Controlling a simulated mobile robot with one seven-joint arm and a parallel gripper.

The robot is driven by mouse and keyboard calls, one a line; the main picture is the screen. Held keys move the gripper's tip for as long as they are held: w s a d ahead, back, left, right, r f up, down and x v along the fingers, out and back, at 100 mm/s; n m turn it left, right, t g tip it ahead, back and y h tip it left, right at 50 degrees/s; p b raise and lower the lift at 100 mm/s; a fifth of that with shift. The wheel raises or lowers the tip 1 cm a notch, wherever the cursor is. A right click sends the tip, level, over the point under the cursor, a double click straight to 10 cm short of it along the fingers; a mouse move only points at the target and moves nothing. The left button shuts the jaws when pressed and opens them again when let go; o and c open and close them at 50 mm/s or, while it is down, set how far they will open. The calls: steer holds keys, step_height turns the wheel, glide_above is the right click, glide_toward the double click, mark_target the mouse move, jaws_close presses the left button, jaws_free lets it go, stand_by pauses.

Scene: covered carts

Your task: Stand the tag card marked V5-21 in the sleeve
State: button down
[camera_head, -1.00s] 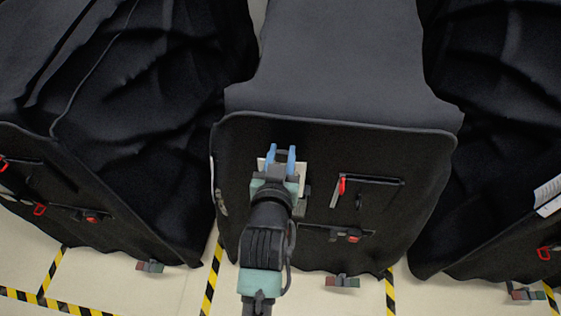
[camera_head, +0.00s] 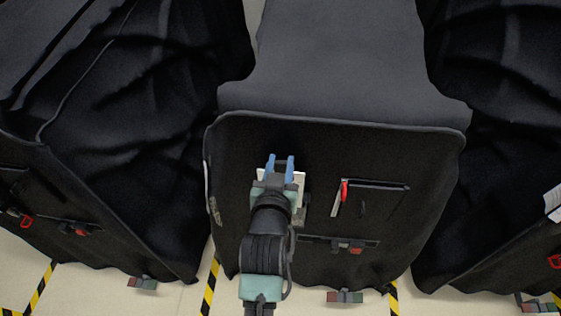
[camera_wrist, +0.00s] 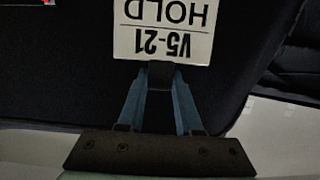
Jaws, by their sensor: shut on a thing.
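My gripper (camera_head: 281,163) is in front of the dark cover of the middle cart in the head view. In the wrist view its blue fingers (camera_wrist: 160,72) are shut on the lower edge of a white tag card (camera_wrist: 160,38). The card reads V5-21 HOLD and appears upside down there. In the head view only a pale part of the card (camera_head: 299,181) shows beside the fingers. A dark-edged rectangular panel (camera_head: 385,186) on the cover's front, right of my gripper, may be the sleeve; I cannot tell for sure.
A red handle (camera_head: 344,190) sits at that panel's left edge. A dark bar with a red part (camera_head: 355,247) is below it. Covered carts stand on the left (camera_head: 110,190) and right (camera_head: 500,180). Yellow-black tape (camera_head: 210,288) marks the pale floor.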

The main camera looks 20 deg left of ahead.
steer(key=shift+f+b, duration=2)
steer(key=shift+f, duration=1)
steer(key=shift+f+b, duration=0.9)
steer(key=shift+f, duration=0.05)
steer(key=c, duration=0.5)
jaws_free()
steer(key=b+v, duration=0.2)
steer(key=v, duration=1.1)
